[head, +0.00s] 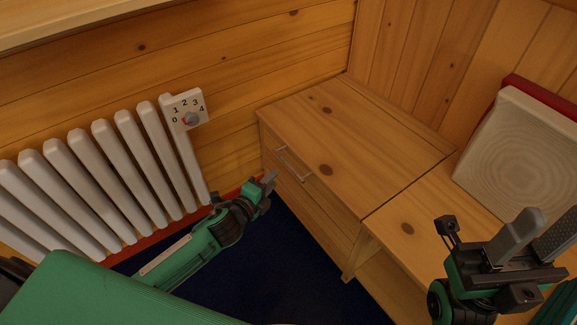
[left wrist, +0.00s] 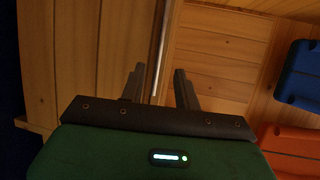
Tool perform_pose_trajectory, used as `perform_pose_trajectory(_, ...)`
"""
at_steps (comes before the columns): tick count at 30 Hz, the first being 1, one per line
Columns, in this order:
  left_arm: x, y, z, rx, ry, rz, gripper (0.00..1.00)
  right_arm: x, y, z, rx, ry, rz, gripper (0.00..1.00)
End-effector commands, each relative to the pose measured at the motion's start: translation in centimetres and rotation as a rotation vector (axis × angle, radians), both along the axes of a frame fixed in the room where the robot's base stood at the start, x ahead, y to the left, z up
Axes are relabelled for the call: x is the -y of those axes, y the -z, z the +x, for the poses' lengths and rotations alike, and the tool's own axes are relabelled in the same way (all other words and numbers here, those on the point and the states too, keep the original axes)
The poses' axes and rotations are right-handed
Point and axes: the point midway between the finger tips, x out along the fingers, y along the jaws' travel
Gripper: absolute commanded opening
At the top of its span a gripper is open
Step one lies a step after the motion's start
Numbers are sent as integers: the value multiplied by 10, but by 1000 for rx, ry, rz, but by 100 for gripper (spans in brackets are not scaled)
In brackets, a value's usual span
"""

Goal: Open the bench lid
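The wooden bench lid (head: 350,135) lies flat and closed on the bench in the corner. A thin metal bar handle (head: 293,163) is at its front edge; it also shows in the left wrist view (left wrist: 160,45). My left gripper (head: 270,179) is just in front of the handle, below the lid's edge. In the left wrist view its two fingers are apart, with the bar running between them; I cannot tell whether they touch it. My right gripper (head: 540,232) is open and empty at the lower right, above the lower wooden surface.
A white radiator (head: 105,180) with a dial stands along the left wall. Blue floor (head: 300,270) is clear before the bench. The left wrist view shows a blue object (left wrist: 300,75) and an orange one (left wrist: 292,143) at right.

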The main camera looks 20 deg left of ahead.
Motion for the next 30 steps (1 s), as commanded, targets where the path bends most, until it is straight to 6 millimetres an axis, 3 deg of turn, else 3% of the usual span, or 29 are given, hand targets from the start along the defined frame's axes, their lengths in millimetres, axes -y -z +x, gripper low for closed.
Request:
perform_pose_trajectory(16, 21, 16, 78, 1, -1, -1, 32, 1, 2, 1, 56, 0, 7, 36)
perform_pose_trajectory(21, 24, 18, 90, -1, -1, -1, 32, 0, -4, -2, 79, -4, 9, 36)
perform_pose_trajectory(30, 25, 18, 93, -1, 0, -2, 32, 0, -8, -5, 96, -8, 11, 36)
